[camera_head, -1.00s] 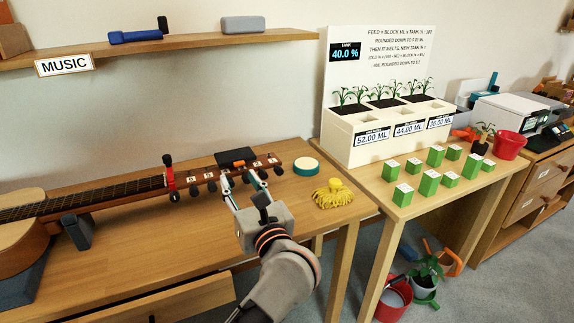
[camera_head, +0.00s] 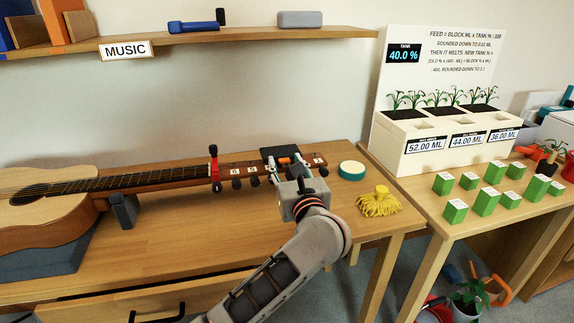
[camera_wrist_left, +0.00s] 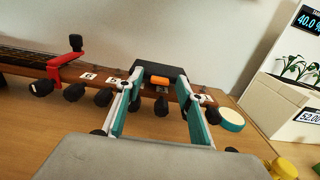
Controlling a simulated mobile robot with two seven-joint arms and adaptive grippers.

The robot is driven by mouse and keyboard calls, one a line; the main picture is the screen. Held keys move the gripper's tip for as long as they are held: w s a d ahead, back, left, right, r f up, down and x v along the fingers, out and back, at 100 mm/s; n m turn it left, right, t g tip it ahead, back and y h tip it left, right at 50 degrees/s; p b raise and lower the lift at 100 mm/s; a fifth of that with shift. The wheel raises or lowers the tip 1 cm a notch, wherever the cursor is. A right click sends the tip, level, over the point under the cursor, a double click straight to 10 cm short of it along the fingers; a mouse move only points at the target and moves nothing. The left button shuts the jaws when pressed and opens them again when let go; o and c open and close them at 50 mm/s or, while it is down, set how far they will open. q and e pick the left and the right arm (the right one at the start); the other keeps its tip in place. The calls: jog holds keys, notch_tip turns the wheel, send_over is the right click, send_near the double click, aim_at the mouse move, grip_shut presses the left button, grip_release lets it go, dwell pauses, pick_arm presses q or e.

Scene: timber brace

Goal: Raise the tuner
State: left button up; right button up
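The tuner is a black flat block (camera_head: 281,152) with an orange part below it, sitting at the guitar's headstock. It also shows in the left wrist view (camera_wrist_left: 172,70). The guitar (camera_head: 130,182) lies along the table with its headstock to the right. My left gripper (camera_head: 285,164) is at the headstock, just in front of the tuner. In the left wrist view its two teal-lined fingers (camera_wrist_left: 160,88) are apart, with the orange part between their tips and no visible grip on it. My right gripper is not in view.
A red capo (camera_head: 215,172) stands on the neck left of the tuner. Tuning pegs line the headstock's near edge. A teal-and-white roll (camera_head: 352,170) and a yellow tufted object (camera_head: 379,202) lie to the right. A grey block (camera_head: 123,209) supports the neck. The table's front middle is clear.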

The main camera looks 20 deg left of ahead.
pick_arm(q)
grip_shut()
jog(key=shift+r, duration=0.1)
